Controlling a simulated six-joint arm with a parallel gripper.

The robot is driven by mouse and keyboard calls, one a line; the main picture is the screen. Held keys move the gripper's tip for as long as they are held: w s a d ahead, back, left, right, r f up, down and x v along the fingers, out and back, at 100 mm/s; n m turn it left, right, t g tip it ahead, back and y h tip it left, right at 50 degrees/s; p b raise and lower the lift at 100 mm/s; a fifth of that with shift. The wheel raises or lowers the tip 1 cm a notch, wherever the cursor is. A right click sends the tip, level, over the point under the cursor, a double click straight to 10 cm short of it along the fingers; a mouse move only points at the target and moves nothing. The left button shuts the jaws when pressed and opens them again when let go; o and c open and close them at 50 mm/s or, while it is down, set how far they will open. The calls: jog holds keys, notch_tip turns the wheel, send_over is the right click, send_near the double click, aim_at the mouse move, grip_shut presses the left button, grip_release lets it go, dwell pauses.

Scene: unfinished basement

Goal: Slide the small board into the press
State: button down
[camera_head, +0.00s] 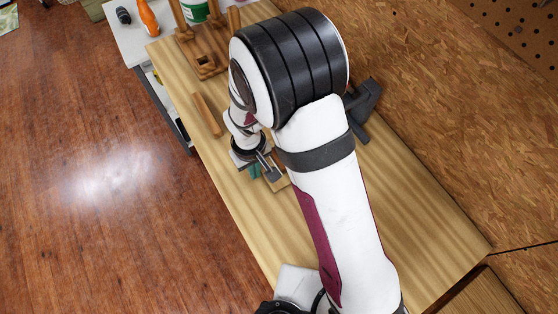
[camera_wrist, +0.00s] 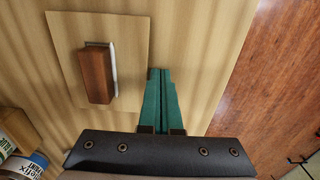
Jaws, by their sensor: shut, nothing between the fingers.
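A thin, pale square board (camera_wrist: 130,32) lies flat on the wooden table in the wrist view. A dark brown wooden block (camera_wrist: 96,75) with a whitish strip along one side sits on it. My gripper (camera_wrist: 160,73) has green fingers, shut and empty, just right of the board's edge. In the head view my gripper (camera_head: 256,171) is low over the table, and a corner of the board (camera_head: 281,186) shows beside it; my arm hides the rest. A wooden frame (camera_head: 205,62) with posts stands at the table's far end; I cannot tell whether it is the press.
A wooden rod (camera_head: 207,114) lies near the table's left edge. A dark grey object (camera_head: 364,106) stands right of my arm. A white side table (camera_head: 127,38) holds an orange bottle (camera_head: 148,17).

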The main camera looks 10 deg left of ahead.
jog(key=shift+w+d, duration=5.45)
jog(key=shift+w+d+r, duration=0.15)
jog(key=shift+w+d, duration=0.95)
jog(key=shift+w, duration=0.15)
jog(key=shift+w+d, duration=0.75)
jog(key=shift+d, duration=0.05)
jog(key=shift+s+a, duration=0.1)
jog(key=shift+a, duration=0.05)
jog(key=shift+s+a, duration=0.9)
jog(key=shift+s, duration=0.15)
jog(key=shift+s+a, duration=0.1)
jog(key=shift+s, duration=0.05)
jog(key=r, duration=0.1)
jog(key=s+a+r, duration=0.1)
jog(key=r, duration=0.3)
jog(key=shift+s+a+r, duration=0.1)
jog(key=shift+s+a, duration=0.2)
jog(key=shift+a, duration=0.1)
jog(key=shift+s+a+r, duration=0.15)
jog(key=shift+s+r, duration=0.1)
jog(key=shift+r, duration=0.05)
